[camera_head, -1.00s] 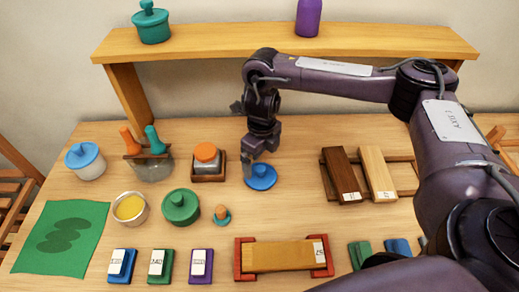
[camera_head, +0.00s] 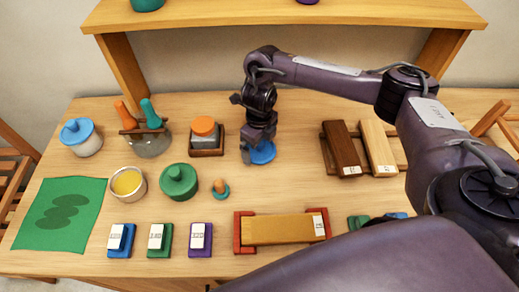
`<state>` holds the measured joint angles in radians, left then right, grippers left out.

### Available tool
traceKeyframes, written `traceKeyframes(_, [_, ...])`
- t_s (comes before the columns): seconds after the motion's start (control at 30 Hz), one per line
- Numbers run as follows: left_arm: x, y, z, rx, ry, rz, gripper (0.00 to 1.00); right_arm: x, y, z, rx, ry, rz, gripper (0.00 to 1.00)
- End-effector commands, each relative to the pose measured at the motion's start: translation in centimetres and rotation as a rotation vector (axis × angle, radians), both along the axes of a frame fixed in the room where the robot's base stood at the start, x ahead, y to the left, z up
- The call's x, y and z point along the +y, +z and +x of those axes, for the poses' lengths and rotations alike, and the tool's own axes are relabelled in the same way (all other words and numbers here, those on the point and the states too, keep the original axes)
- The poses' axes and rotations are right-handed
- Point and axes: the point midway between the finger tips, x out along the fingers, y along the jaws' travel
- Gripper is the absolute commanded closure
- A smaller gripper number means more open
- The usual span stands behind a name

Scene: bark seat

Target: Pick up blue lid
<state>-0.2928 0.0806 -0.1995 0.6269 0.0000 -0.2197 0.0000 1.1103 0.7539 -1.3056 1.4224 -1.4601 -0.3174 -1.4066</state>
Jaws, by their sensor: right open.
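A flat round blue lid (camera_head: 263,153) lies on the wooden table near its middle, right of the orange-topped jar. My right gripper (camera_head: 247,155) points down at the lid's left side, and its wrist covers part of the lid. The jaws are open; whether a finger touches the lid I cannot tell. My left gripper does not show.
An orange-topped jar (camera_head: 206,136) in a wooden holder stands close left of my right gripper. A green lidded pot (camera_head: 179,181) and a small egg-like piece (camera_head: 220,188) are nearer. Wooden blocks (camera_head: 340,148) lie to the right. A raised shelf (camera_head: 290,13) spans the back.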

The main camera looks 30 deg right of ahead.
Motion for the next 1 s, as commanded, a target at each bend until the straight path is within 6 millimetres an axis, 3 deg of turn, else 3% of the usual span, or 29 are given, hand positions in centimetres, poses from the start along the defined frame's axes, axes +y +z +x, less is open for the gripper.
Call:
traceKeyframes(0.17, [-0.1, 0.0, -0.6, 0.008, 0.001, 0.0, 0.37, 0.0, 0.1, 0.0, -0.001, 0.001, 0.0, 0.01])
traceKeyframes(0.4, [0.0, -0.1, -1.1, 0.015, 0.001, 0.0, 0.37, 0.0, 0.1, 0.0, -0.001, 0.001, 0.0, 0.33])
traceKeyframes(0.77, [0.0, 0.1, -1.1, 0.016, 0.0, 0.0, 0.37, 0.1, 0.7, 0.1, -0.003, 0.002, 0.001, 0.33])
traceKeyframes(1.0, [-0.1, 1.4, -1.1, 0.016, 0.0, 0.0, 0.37, 0.0, 4.2, 0.2, -0.007, 0.004, 0.0, 0.33])
